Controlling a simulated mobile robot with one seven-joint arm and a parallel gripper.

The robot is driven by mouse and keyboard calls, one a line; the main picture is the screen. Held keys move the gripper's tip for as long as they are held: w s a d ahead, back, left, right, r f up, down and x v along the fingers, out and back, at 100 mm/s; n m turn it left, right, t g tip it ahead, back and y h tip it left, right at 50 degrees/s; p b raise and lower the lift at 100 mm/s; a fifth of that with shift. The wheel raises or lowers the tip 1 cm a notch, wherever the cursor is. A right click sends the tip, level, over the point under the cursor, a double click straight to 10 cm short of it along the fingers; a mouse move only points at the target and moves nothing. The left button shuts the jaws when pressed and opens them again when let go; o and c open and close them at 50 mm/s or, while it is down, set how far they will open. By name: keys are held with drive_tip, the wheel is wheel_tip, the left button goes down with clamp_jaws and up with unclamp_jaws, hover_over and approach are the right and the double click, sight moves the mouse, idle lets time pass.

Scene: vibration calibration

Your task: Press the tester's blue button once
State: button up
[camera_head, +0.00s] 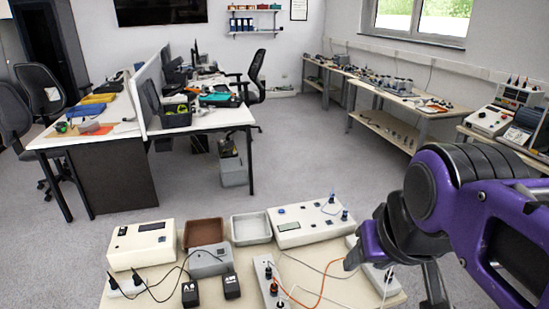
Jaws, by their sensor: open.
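A white box (301,222) with a small dark display and cables stands at the back right of the near table. A small blue button (281,211) shows on its top left, and this box seems to be the tester. My purple and black arm reaches in from the right. My gripper (394,280) is open and points down over the table's right side, in front of and to the right of the white box. It is apart from the blue button. Its right finger runs toward the bottom edge.
On the near table (330,292) are another white box (140,244) with a display, a brown tray (204,233), a grey tray (251,229), a grey box (209,261), black adapters (190,293) and a power strip (268,283). An orange cable crosses the front right.

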clamp_jaws()
idle(1.5)
